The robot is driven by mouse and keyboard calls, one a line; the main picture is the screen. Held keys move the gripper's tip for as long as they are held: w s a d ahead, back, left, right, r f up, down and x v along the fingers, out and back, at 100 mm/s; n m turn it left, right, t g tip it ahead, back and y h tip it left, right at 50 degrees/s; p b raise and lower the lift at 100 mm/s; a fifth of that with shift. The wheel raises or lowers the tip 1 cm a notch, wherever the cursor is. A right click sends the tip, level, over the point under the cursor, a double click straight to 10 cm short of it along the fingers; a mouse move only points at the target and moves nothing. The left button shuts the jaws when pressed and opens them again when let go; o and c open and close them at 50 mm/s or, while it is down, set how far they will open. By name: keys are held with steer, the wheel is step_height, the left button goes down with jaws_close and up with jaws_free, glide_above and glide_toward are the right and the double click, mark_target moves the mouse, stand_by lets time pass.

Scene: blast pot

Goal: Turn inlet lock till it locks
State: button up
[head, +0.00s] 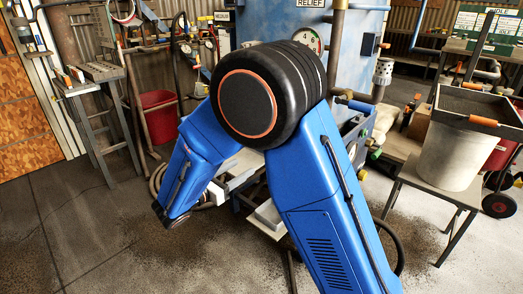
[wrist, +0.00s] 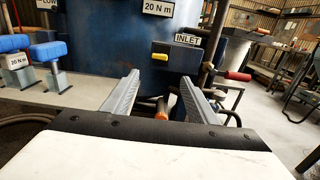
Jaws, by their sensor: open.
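The blue blast pot (wrist: 100,40) fills the middle of the wrist view. A white INLET label (wrist: 188,40) is on it, with a small yellow part (wrist: 161,56) to the label's lower left. Which part is the inlet lock is not clear. A red-handled lever (wrist: 238,76) is right of the label, and an orange-ended part (wrist: 161,108) shows low between my fingers. My gripper (wrist: 159,82) is open, its two grey fingers apart and pointing at the pot, with nothing seen clamped. In the head view my blue arm hides most of the pot's front.
Blue-topped posts (wrist: 47,50) with a 20 N m label stand at left in the wrist view. In the head view, a grey bucket (head: 450,155) stands on a table at right, and a red bucket (head: 160,116) is at left. The floor at front left (head: 95,230) is clear.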

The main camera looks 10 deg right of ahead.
steer(key=x, duration=1.7)
steer(key=shift+w, duration=0.1)
steer(key=c, duration=1.1)
